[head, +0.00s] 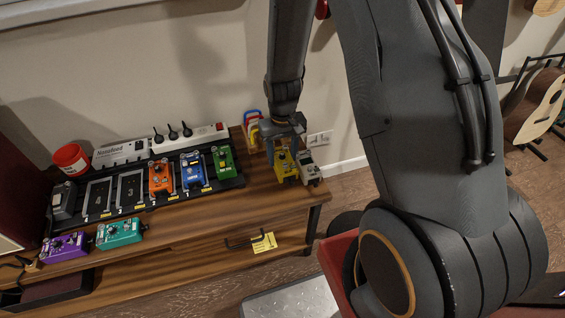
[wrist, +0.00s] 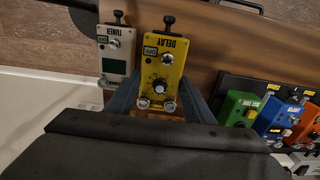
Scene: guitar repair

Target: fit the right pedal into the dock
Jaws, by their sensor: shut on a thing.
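My gripper (head: 283,140) is at the right end of the wooden bench, shut on the yellow DELAY pedal (head: 281,165). In the wrist view the yellow pedal (wrist: 163,75) sits between the two fingers (wrist: 160,97), its knob and switches facing the camera. The light grey TUNER pedal (wrist: 116,55) is close beside it; it also shows in the head view (head: 308,168). The black dock (head: 147,203) holds orange (head: 160,178), blue (head: 193,172) and green (head: 223,162) pedals. Two outlined slots left of the orange pedal are empty. Whether the yellow pedal touches the bench is unclear.
Purple (head: 64,246) and teal (head: 120,232) pedals lie at the bench's front left. A grey unit (head: 63,201) is at the dock's left end. A power strip (head: 190,138), white box (head: 120,153) and red tub (head: 71,158) stand behind. The bench between dock and gripper is clear.

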